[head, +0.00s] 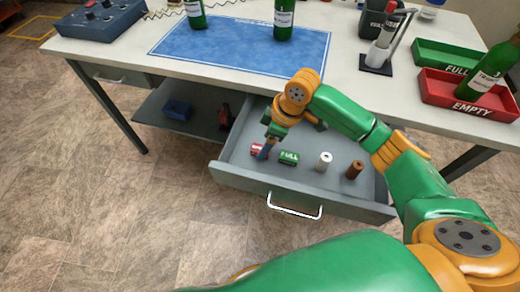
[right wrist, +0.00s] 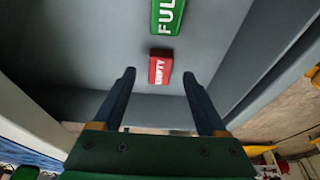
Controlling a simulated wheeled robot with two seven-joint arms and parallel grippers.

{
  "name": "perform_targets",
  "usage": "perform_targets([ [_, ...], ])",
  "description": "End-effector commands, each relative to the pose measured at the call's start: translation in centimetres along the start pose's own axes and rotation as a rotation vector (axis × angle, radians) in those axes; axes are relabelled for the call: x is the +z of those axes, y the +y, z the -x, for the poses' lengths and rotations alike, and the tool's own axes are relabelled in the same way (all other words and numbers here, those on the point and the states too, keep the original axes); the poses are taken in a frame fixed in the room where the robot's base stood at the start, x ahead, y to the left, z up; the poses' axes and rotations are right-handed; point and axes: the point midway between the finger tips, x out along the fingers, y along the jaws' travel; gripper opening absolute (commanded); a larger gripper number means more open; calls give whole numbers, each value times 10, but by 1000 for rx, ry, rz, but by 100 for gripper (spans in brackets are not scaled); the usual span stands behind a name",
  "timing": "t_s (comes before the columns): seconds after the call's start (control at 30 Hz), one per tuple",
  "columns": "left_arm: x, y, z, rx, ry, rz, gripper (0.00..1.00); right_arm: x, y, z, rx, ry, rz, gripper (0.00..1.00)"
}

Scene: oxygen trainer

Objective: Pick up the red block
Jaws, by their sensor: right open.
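The red block (head: 256,149), marked EMPTY, lies on the floor of the open grey drawer (head: 238,172), at its left side. It also shows in the right wrist view (right wrist: 160,68), between and slightly beyond the fingertips. My right gripper (head: 265,153) reaches down into the drawer, open and empty, its fingers partly covering the red block in the head view. Whether the fingertips touch the block, I cannot tell. A green block (head: 288,157) marked FULL lies just right of the red one. My left gripper is not in view.
A white cylinder (head: 325,161) and a brown cylinder (head: 354,170) stand further right in the drawer. The drawer walls are close around the gripper. On the table are a blue mat (head: 240,48), green bottles (head: 284,20), a green tray (head: 440,56) and a red tray (head: 470,103).

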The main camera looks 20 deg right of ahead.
Motion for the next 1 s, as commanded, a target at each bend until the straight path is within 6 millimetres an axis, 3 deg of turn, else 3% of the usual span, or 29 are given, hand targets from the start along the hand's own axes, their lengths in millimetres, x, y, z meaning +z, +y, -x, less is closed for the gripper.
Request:
perform_targets([
  [0.13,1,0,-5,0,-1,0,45,-3,0,-25,-1,-1,0,75],
  [0.37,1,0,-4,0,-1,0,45,-3,0,-28,1,0,1,75],
  [0.47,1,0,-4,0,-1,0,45,-3,0,-28,1,0,1,53],
  [0.67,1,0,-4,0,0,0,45,-3,0,-27,1,0,1,0],
  [1.0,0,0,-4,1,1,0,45,-4,1,-23,2,1,1,0],
])
